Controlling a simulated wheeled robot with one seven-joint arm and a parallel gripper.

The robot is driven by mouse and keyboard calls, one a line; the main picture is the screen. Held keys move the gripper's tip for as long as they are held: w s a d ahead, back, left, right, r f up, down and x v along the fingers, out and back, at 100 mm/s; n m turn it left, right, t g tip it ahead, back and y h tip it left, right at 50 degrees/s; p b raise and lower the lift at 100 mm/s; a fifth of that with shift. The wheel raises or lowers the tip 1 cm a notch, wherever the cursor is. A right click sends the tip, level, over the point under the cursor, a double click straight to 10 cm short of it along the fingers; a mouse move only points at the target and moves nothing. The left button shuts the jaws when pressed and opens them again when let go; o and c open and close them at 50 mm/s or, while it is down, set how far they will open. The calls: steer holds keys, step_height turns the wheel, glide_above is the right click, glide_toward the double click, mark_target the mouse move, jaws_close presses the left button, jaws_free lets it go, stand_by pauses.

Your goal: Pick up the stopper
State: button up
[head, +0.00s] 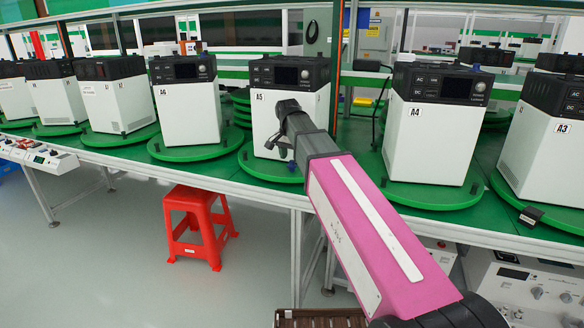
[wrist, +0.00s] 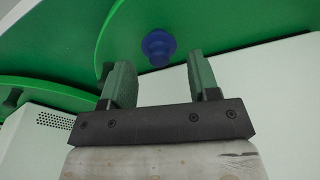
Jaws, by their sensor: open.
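The stopper (wrist: 158,47) is a small blue round piece with a wider flange, on a green surface in the wrist view. It lies just beyond the fingertips, roughly centred between them and touching neither. My gripper (wrist: 160,72) is open and empty, one finger on each side of the gap. In the head view my gripper (head: 279,151) reaches down in front of the white unit marked A5 (head: 262,108), over its green turntable (head: 258,168). A small dark-blue spot beside the gripper there may be the stopper, partly hidden by my arm.
White units A6 (head: 190,117) and A4 (head: 435,143) stand on green discs to either side. A small black object (head: 530,216) lies at the table's right front edge. A red stool (head: 197,222) stands on the floor before the table.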

mark_target(292, 161)
steer(key=f, duration=0.3)
steer(key=shift+w+d+f, duration=0.15)
steer(key=shift+w, duration=0.05)
steer(key=c, duration=0.7)
steer(key=shift+r, duration=0.65)
steer(key=r, duration=0.3)
steer(key=shift+s+r, duration=0.1)
steer(key=shift+s, duration=0.2)
steer(key=s+a+r, duration=0.2)
steer(key=s+r, duration=0.4)
steer(key=s, duration=0.4)
steer(key=shift+s+a+r, duration=0.3)
steer(key=shift+s, duration=0.1)
